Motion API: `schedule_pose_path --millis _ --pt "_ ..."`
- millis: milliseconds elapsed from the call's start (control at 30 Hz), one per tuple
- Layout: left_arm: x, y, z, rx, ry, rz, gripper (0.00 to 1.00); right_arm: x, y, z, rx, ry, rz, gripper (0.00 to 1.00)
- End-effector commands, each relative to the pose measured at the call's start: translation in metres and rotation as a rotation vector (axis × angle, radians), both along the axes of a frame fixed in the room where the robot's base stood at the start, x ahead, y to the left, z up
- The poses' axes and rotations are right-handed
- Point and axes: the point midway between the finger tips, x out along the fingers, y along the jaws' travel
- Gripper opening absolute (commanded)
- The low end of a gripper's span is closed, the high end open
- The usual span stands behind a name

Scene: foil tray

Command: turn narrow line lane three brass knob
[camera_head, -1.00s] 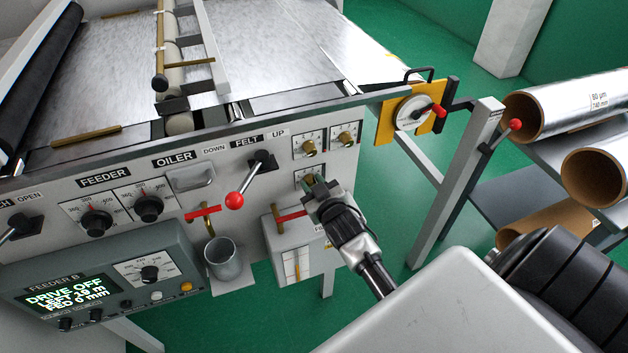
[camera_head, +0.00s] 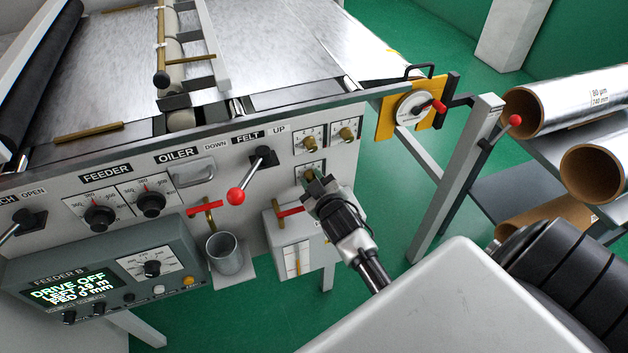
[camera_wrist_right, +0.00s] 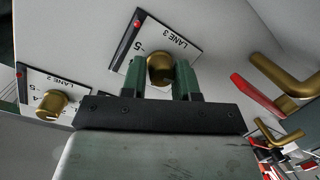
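My left gripper is not in view.
The lane two knob (camera_wrist_right: 53,102) sits to the left in the wrist view. In the head view, a red-ball lever (camera_head: 236,196), metal cup (camera_head: 224,255) and grey box (camera_head: 290,245) are near.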

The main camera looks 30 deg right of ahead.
Motion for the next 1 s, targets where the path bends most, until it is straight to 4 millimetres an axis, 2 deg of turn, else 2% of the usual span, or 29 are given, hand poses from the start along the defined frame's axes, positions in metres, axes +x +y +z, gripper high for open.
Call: schedule_pose_path --millis 33,167,433,533,1000 --pt "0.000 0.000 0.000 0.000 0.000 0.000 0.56 0.000 0.000 0.000 -0.002 0.000 0.001 0.36" --pt "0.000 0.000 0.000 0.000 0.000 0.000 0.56 0.000 0.000 0.000 -0.001 -0.001 0.001 0.55" --pt "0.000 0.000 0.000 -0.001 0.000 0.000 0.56 -0.001 0.000 0.000 0.000 -0.001 0.000 0.55" --pt "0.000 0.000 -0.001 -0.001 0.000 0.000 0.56 -0.007 0.002 0.000 0.000 0.000 0.001 0.55" --pt "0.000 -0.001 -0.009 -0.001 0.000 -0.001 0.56 -0.089 0.019 0.013 0.001 0.001 0.000 0.55"
